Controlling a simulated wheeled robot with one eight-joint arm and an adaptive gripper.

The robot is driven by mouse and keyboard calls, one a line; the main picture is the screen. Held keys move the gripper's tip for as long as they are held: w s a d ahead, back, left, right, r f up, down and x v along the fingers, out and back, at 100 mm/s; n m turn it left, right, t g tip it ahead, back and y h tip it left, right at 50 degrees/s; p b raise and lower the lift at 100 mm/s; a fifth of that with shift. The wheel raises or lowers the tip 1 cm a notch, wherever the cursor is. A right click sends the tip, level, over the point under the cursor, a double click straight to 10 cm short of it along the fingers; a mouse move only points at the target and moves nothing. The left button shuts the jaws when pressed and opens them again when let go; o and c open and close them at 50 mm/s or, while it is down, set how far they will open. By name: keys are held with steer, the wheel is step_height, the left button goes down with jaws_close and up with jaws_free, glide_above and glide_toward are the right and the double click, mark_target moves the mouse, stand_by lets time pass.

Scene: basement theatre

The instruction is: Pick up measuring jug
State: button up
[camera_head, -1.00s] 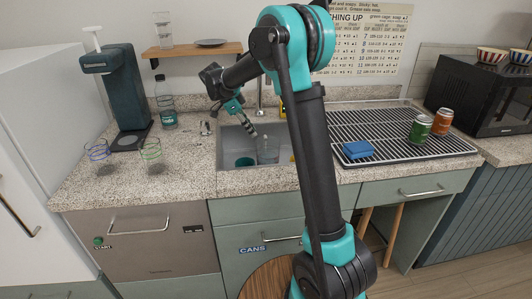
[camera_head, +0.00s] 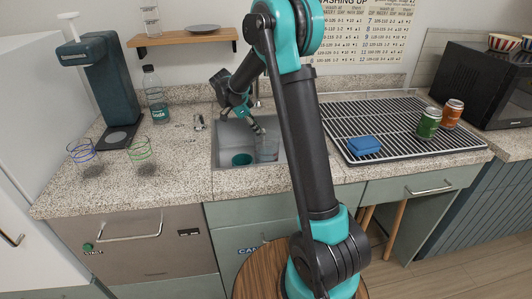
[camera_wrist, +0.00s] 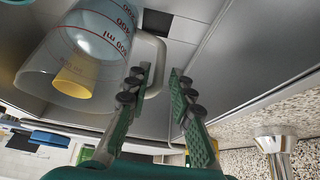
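The measuring jug (camera_head: 267,149) is clear and stands in the sink. In the wrist view the jug (camera_wrist: 98,45) shows red volume marks and a pale handle (camera_wrist: 160,68). My gripper (camera_head: 260,131) is above the sink at the jug's rim. In the wrist view my gripper (camera_wrist: 159,72) is open, with its green fingers apart on either side of the handle's outer bar. I cannot tell whether either finger touches it.
A teal cup (camera_head: 242,159) is in the sink left of the jug. A yellow object (camera_wrist: 75,78) shows through the jug. A tap (camera_wrist: 275,140) is near the sink edge. A blue sponge (camera_head: 364,145) and cans (camera_head: 428,123) are on the rack to the right.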

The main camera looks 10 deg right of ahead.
steer(key=x, duration=0.8)
steer(key=shift+f, duration=0.1)
steer(key=shift+c, duration=0.2)
jaws_close()
